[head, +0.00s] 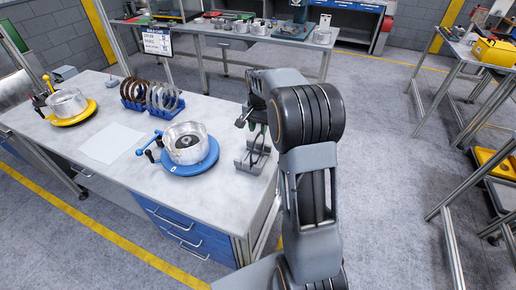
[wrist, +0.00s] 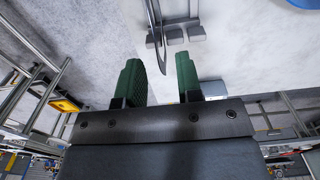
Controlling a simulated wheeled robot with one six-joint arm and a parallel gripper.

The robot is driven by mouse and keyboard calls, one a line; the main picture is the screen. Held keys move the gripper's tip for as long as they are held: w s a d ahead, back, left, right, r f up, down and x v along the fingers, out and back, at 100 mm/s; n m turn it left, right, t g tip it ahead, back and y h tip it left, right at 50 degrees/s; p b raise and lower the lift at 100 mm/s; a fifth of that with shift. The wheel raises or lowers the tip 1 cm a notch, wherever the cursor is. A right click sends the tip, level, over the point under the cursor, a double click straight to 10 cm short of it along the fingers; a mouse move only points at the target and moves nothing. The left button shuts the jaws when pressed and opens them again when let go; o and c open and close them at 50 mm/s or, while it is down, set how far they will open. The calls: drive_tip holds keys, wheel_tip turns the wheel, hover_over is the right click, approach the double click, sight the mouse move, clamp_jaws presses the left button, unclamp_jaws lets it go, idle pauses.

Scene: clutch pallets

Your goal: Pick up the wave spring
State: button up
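A thin grey ring, which looks like the wave spring (wrist: 154,28), stands upright and nearly edge-on in the wrist view. It sits in a grey holder (wrist: 182,36) on the bench; the holder also shows in the head view (head: 243,164), partly behind my arm. My gripper (wrist: 160,78) has two green fingers, spread apart with nothing between them. The ring lies beyond the fingertips, in line with the gap, and does not appear touched. In the head view my gripper (head: 257,127) is above the holder and largely hidden by my wrist.
On the bench (head: 215,205) are a blue turntable (head: 190,169) with a metal housing, a blue rack (head: 132,105) of dark and silver rings, a white sheet (head: 111,143) and a yellow turntable (head: 72,120). The bench's right edge lies close to the holder.

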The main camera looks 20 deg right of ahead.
drive_tip(key=shift+s+f+p, duration=0.15)
drive_tip(key=shift+f+p, duration=0.55)
drive_tip(key=shift+f, duration=1.9)
clamp_jaws()
